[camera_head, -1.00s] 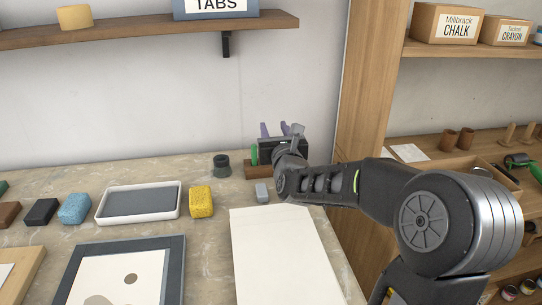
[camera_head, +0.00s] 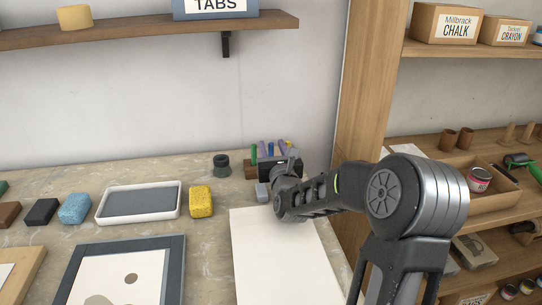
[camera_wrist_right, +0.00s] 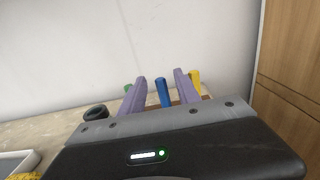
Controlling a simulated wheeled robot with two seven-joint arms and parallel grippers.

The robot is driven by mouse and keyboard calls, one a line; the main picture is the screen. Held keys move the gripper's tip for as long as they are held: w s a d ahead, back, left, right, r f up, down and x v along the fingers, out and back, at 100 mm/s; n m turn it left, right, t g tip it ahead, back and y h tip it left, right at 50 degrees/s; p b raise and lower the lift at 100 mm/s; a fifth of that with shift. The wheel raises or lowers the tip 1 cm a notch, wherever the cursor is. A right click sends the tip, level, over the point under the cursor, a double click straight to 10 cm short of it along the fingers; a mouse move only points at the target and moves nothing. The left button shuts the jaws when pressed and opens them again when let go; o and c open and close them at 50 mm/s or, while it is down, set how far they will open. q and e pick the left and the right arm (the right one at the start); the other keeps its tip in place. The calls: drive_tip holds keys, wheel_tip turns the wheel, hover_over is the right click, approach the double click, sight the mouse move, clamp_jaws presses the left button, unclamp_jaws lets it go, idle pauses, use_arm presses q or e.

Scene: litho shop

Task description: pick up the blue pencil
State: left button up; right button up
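The blue pencil (camera_head: 270,149) stands upright in a wooden holder (camera_head: 250,171) at the back of the bench, between a green pencil (camera_head: 254,153) and a yellow one (camera_head: 290,144). My right gripper (camera_head: 273,148) is at the holder, its two purple fingers apart. In the right wrist view the blue pencil (camera_wrist_right: 162,93) shows between the fingers (camera_wrist_right: 160,92), with a gap on each side. The gripper body hides the pencil's lower part and most of the holder. My left gripper is not in view.
A small grey block (camera_head: 262,192) and a yellow sponge (camera_head: 201,201) lie in front. White paper (camera_head: 280,255) covers the front right of the bench. A wooden shelf post (camera_head: 362,100) stands to the right.

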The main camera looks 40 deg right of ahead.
drive_tip(key=p+x, duration=0.1)
drive_tip(key=x, duration=0.4)
drive_tip(key=shift+c, duration=0.3)
clamp_jaws()
idle(0.4)
